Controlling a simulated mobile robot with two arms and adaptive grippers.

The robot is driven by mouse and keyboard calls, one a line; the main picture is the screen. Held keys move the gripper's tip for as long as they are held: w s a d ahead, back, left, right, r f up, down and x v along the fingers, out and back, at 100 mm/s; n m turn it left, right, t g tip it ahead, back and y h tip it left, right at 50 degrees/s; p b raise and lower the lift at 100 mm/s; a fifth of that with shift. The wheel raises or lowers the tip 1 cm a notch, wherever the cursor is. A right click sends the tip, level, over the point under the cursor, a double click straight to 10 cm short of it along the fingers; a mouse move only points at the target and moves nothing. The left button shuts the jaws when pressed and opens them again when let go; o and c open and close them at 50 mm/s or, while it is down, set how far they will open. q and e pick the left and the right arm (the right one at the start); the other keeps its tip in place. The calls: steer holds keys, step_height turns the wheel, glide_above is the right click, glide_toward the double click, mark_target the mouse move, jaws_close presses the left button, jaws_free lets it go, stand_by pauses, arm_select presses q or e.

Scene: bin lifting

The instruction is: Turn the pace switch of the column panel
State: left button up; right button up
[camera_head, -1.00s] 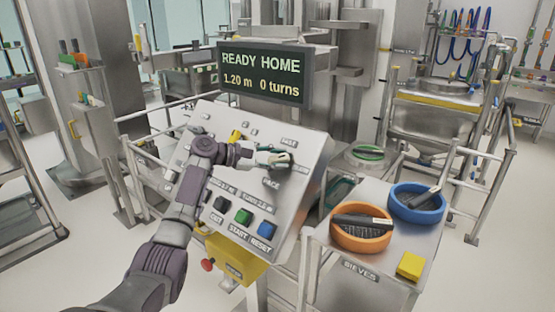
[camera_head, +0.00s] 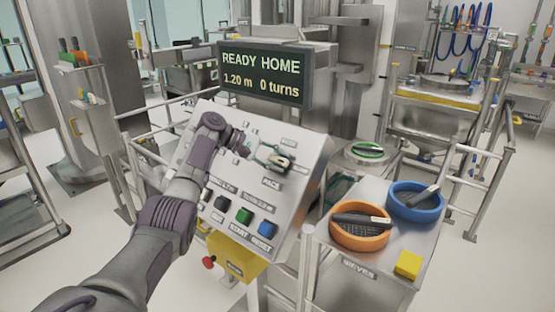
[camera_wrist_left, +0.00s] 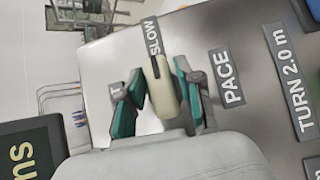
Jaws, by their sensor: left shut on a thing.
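The column panel (camera_head: 304,150) is a tilted grey board in the middle of the head view. Its pace switch (camera_head: 284,164) is a cream lever above the PACE label, near the panel's upper right. My left gripper (camera_head: 270,158) is at this switch. In the left wrist view the cream lever (camera_wrist_left: 161,88) lies between the green-padded fingers of my left gripper (camera_wrist_left: 158,98), which is shut on it. The lever's far end is by the SLOW label (camera_wrist_left: 152,37). The PACE label (camera_wrist_left: 227,78) is to its right. My forearm covers the panel's left part. My right gripper is not in view.
A display (camera_head: 262,75) above the panel reads READY HOME, 1.20 m, 0 turns. Black, green (camera_head: 244,216) and blue buttons sit on the lower panel. At right a table (camera_head: 345,284) holds an orange sieve (camera_head: 350,239), a blue sieve (camera_head: 416,213) and a yellow block (camera_head: 408,263).

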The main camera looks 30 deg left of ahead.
arm_select(q)
steer(key=shift+f, duration=0.1)
steer(key=o, duration=0.8)
steer(key=shift+o, duration=0.7)
steer(key=shift+w+a, duration=0.1)
steer(key=shift+a, duration=0.1)
steer(key=v, duration=1.2)
